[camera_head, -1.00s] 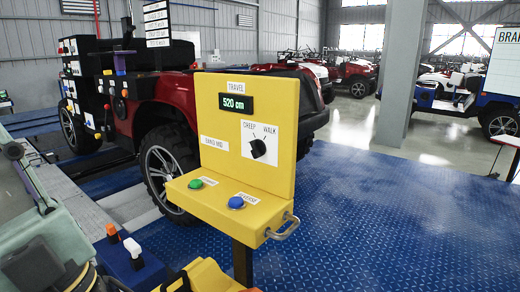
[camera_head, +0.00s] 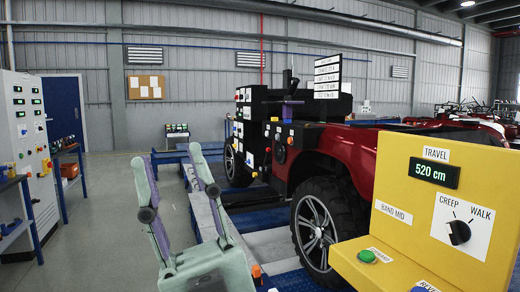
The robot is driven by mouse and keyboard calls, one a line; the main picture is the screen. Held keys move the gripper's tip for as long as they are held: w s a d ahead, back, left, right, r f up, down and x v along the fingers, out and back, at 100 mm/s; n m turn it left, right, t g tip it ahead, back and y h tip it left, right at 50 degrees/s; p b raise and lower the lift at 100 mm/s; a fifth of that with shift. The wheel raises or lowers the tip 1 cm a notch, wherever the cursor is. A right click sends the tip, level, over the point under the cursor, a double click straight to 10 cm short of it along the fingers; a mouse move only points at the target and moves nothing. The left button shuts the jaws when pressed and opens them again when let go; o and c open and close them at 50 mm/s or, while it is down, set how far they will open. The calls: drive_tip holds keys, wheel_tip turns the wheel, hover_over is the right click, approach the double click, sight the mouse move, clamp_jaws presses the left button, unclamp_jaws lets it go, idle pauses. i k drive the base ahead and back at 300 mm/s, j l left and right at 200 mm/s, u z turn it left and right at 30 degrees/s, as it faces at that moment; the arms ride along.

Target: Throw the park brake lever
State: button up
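My gripper (camera_head: 175,180) is the pale green two-finger hand at the lower middle in the head view. Its two fingers point up, spread apart, with nothing between them. It is well short of the red vehicle (camera_head: 325,148). The vehicle carries a black control housing (camera_head: 262,110) with small knobs and labels. A dark upright lever (camera_head: 288,80) with a purple part (camera_head: 291,107) below it stands on top of the housing. I cannot read a park brake label, so I cannot tell which control is the park brake lever.
A yellow travel panel (camera_head: 400,190) reading 520 cm stands close at the right, its knob (camera_head: 459,232) near CREEP. A grey control cabinet (camera_head: 25,150) and a blue-legged bench (camera_head: 72,185) stand left. Grey floor (camera_head: 110,220) is clear between bench and gripper. Blue ramps lie under the vehicle.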

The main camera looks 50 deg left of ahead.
sight(268, 151)
drive_tip(key=i+j+u, duration=0.1)
drive_tip(key=j, duration=0.4)
drive_tip(key=i+j+u, duration=0.1)
drive_tip(key=j, duration=0.4)
drive_tip(key=i+j+u, duration=0.1)
drive_tip(key=i+j, duration=0.15)
drive_tip(key=j, duration=0.2)
drive_tip(key=i+j+u, duration=0.1)
drive_tip(key=j, duration=0.35)
drive_tip(key=i+j+u, duration=0.1)
drive_tip(key=i+j, duration=0.15)
drive_tip(key=j, duration=0.2)
drive_tip(key=i+j, duration=0.2)
drive_tip(key=j, duration=0.2)
drive_tip(key=i+j+u, duration=0.15)
drive_tip(key=j, duration=0.3)
drive_tip(key=i+j+u, duration=0.1)
drive_tip(key=i+j, duration=0.2)
drive_tip(key=i+j+z, duration=0.15)
drive_tip(key=i+j, duration=0.3)
drive_tip(key=i+j+z, duration=0.15)
drive_tip(key=i+j, duration=0.25)
drive_tip(key=j, duration=0.25)
